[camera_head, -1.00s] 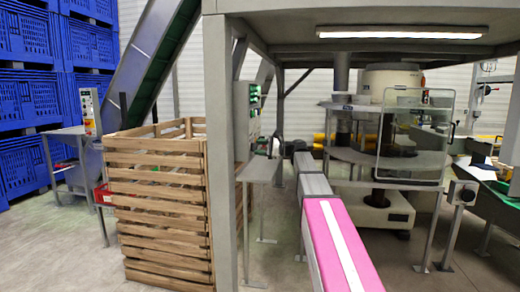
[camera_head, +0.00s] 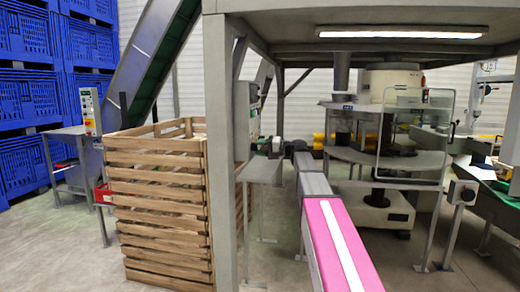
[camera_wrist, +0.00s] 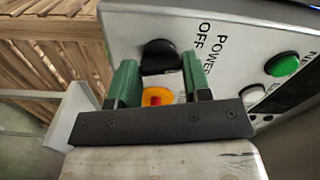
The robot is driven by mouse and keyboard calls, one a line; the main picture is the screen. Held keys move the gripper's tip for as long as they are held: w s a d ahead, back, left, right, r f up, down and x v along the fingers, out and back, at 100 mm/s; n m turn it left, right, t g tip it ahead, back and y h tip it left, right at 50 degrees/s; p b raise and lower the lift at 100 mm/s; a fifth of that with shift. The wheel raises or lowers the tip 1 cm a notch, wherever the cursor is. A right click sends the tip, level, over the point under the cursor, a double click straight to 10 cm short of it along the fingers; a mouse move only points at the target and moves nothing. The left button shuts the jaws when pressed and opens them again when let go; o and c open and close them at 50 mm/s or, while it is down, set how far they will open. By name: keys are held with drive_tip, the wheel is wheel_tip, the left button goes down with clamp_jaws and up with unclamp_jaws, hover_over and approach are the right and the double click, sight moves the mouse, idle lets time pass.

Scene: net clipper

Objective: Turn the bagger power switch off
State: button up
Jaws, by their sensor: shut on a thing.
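A grey control panel (camera_wrist: 250,38) fills the upper right of the wrist view, tilted in the picture. Beside the printed words POWER OFF is a black rounded knob (camera_wrist: 160,54), the power switch. My gripper (camera_wrist: 160,72) is at the panel, with its two green fingers on either side of this knob, shut on it. The exact contact at the fingertips is partly hidden. A yellow disc with a red centre (camera_wrist: 156,97) shows between the fingers, nearer the palm. In the head view the panel (camera_head: 254,95) is seen edge-on behind a grey post, and my gripper cannot be made out clearly.
A green button (camera_wrist: 282,65) and a dark screen edge lie right of the fingers. A slatted wooden crate (camera_head: 160,200) stands left of the grey post (camera_head: 220,150). A pink-topped conveyor (camera_head: 340,245) runs at the front. Open floor lies front left.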

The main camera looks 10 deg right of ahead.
drive_tip(key=n, duration=0.5)
drive_tip(key=shift+f+n, duration=0.1)
drive_tip(key=shift+n, duration=0.3)
idle(0.4)
drive_tip(key=o, duration=0.9)
drive_tip(key=shift+d, duration=0.15)
drive_tip(key=v, duration=1)
drive_tip(key=shift+s+d, duration=0.15)
drive_tip(key=shift+d, duration=0.1)
